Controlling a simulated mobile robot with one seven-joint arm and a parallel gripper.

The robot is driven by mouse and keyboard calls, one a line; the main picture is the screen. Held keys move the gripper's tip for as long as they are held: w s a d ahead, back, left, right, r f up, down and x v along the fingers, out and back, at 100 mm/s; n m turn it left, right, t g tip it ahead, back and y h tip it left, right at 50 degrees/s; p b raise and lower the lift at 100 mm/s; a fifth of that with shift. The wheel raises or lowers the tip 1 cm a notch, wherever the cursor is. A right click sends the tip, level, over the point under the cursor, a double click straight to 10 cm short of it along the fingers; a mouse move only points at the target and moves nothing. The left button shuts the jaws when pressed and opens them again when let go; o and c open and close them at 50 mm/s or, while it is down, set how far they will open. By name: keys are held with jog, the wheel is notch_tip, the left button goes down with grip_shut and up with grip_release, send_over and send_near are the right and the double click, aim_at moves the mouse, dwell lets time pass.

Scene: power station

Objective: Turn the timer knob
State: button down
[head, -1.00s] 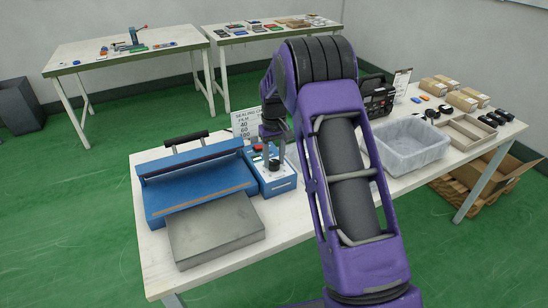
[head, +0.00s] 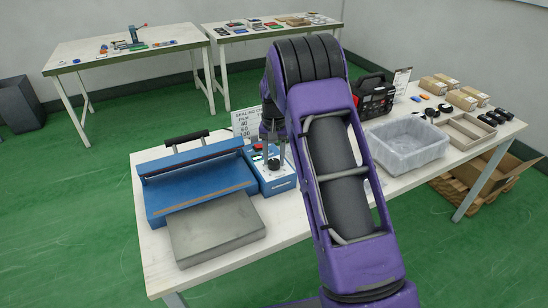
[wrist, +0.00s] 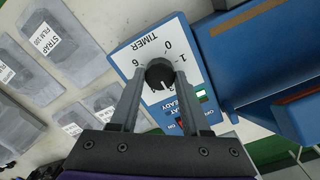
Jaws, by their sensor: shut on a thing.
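The timer knob (wrist: 159,74) is round and black, on a white dial plate (wrist: 150,48) marked TIMER with numbers around it. The plate is on top of the blue control box (head: 279,184) beside the blue sealer. My gripper (wrist: 160,76) has one finger on each side of the knob and is shut on it. A white pointer line shows on the knob's near side.
The blue sealer (head: 196,181) with a grey plate (head: 215,230) stands left of the box. A printed sign (head: 243,123) stands behind it. A clear bin (head: 404,144) and a black and red machine (head: 373,97) are to the right. Labelled packets (wrist: 50,40) lie beside the box.

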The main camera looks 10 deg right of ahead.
aim_at(274, 161)
jog(key=shift+c, duration=1.8)
grip_release()
notch_tip(274, 161, up, 18)
jog(key=p, duration=0.1)
jog(key=shift+f, duration=0.25)
